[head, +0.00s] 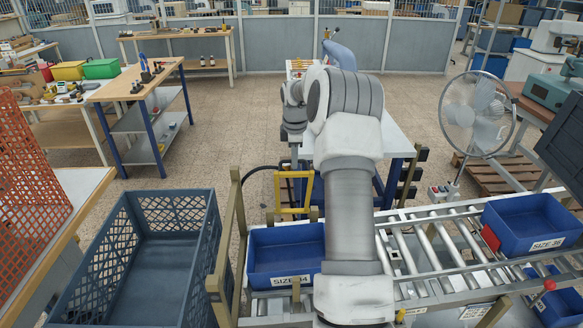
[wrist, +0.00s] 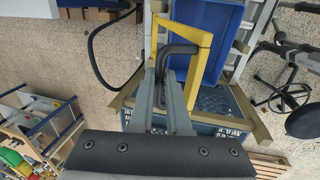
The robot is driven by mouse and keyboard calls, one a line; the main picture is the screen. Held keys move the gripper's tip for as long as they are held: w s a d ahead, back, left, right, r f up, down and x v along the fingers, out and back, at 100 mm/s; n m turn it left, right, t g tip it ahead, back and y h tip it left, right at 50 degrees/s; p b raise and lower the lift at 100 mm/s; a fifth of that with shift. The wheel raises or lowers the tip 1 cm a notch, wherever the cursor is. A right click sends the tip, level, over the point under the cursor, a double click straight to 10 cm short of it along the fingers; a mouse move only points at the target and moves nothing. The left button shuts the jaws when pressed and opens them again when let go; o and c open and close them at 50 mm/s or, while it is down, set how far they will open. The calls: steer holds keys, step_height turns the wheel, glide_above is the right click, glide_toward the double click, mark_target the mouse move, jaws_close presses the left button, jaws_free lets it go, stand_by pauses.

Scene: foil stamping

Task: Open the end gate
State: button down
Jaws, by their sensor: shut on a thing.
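The end gate (head: 278,190) is a yellow frame standing just beyond the blue SIZE 34 tray, partly hidden by my arm. In the wrist view its yellow bars (wrist: 205,62) show close ahead, with a dark bent handle (wrist: 185,48) against them. My gripper (wrist: 168,75) is shut on this dark handle, its two grey fingers on either side of it. In the head view my arm hides most of the contact. I cannot tell how far the gate is swung.
The blue SIZE 34 tray (head: 265,255) sits at the left end of the roller conveyor (head: 425,245). Another blue tray (head: 530,222) is at the right. A grey crate (head: 205,240) stands at the left. A fan (head: 475,115) stands at the right. Open floor lies left of my gripper.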

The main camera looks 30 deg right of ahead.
steer(key=w+d, duration=0.3)
steer(key=w, duration=0.3)
steer(key=shift+w+d+r, duration=0.15)
steer(key=shift+w+d, duration=0.05)
steer(key=shift+d, duration=0.2)
steer(key=shift+w, duration=0.1)
stand_by(0.3)
steer(key=c, duration=0.9)
jaws_free()
steer(key=shift+w+d, duration=0.1)
steer(key=shift+r, duration=0.15)
steer(key=v, duration=1.2)
